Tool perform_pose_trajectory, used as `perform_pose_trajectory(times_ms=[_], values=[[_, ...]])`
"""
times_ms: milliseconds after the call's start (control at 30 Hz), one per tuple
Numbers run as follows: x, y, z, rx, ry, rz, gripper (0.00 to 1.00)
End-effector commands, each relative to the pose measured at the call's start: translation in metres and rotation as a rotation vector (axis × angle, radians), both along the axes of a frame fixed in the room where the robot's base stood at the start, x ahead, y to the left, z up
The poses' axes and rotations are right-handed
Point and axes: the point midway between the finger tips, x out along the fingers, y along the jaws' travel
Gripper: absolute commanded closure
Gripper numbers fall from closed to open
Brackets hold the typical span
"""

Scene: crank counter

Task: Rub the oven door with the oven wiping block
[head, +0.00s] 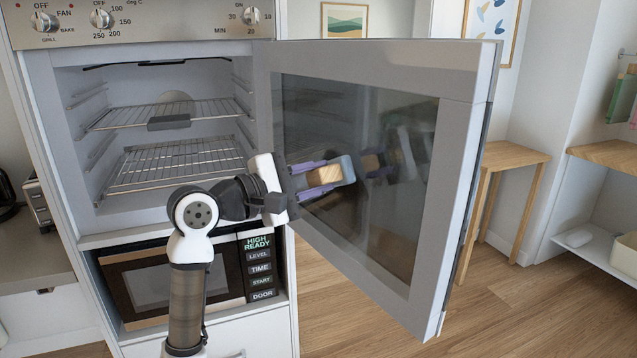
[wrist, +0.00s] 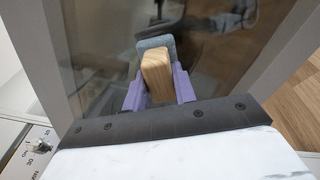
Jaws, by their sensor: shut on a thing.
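The oven door (head: 384,262) stands wide open, with a dark glass pane in a pale grey frame. The glass also fills much of the wrist view (wrist: 105,80). The oven wiping block (head: 324,175) has a wooden body and a grey-blue pad on its far end. My gripper (head: 317,176) is shut on its wooden part with purple fingers. In the wrist view, the block (wrist: 156,75) sits between the fingers, pad toward the glass. Its reflection shows in the pane in the head view. I cannot tell whether the pad touches the glass.
The oven cavity (head: 160,75) is open at the left, with wire racks and a small dark block (head: 169,122) on the upper one. A microwave (head: 175,285) is below. A wooden side table (head: 507,158) stands right of the door. The floor at the lower right is clear.

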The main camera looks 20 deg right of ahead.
Motion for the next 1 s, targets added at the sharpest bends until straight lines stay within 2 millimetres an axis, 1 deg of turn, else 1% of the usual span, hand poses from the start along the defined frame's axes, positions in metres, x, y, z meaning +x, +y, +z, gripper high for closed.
perform_pose_trajectory(times_ms=[300, 567, 833, 1000], values=[[0.026, 0.004, -0.001, 0.000, 0.002, 0.000, 0.91], [0.035, 0.006, 0.000, 0.000, 0.001, 0.001, 0.91], [0.057, 0.011, 0.000, 0.000, 0.001, 0.002, 0.91], [0.065, 0.012, 0.000, 0.000, 0.000, 0.000, 0.91]])
